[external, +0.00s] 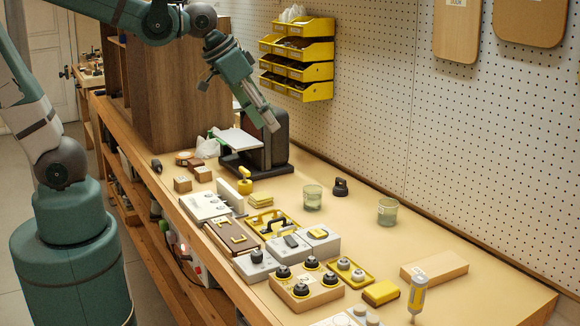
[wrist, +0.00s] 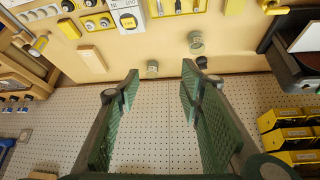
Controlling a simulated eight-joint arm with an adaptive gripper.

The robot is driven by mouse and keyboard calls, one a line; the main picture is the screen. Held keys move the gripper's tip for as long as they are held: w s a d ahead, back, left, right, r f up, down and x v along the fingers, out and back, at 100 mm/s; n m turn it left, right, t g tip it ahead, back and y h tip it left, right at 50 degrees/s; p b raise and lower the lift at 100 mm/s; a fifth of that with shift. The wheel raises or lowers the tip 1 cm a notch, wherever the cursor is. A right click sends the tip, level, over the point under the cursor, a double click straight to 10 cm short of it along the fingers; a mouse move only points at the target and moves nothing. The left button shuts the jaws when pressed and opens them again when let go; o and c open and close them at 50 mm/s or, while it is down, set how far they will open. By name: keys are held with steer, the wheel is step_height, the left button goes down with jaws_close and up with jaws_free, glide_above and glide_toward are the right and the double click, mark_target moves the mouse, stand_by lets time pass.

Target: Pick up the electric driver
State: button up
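A similar grey and yellow thing shows in the wrist view (wrist: 39,45) at upper left. A small dark cylinder (external: 156,165) lies near the bench's left edge; I cannot tell what it is. My gripper (external: 268,122) is high over the back of the bench, beside the black machine, far from both. In the wrist view my gripper (wrist: 160,82) is open and empty.
A black machine (external: 278,142) stands below my gripper, before a brown cabinet (external: 175,90). Yellow bins (external: 303,68) hang on the pegboard (external: 400,100). Glass jars (external: 313,197) (external: 388,211), a black handled thing (external: 341,187) and a wooden block (external: 434,270) stand on the bench. Switch boxes crowd its front.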

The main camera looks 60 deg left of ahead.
steer(key=w+d+f+m, duration=0.1)
steer(key=w+d, duration=0.5)
steer(key=d, duration=0.4)
steer(key=m+g+h+p, duration=0.1)
steer(key=m+g+p, duration=0.1)
steer(key=m, duration=0.2)
glide_above(415, 279)
steer(key=s+a, duration=0.1)
steer(key=a, duration=0.1)
steer(key=f, duration=1.7)
steer(key=shift+s+d, duration=0.1)
steer(key=shift+s, duration=0.1)
steer(key=shift+s+d+f+g, duration=0.1)
steer(key=shift+d+f+g, duration=0.2)
steer(key=shift+f, duration=0.1)
steer(key=shift+x, duration=1.15)
steer(key=shift+x, duration=2.65)
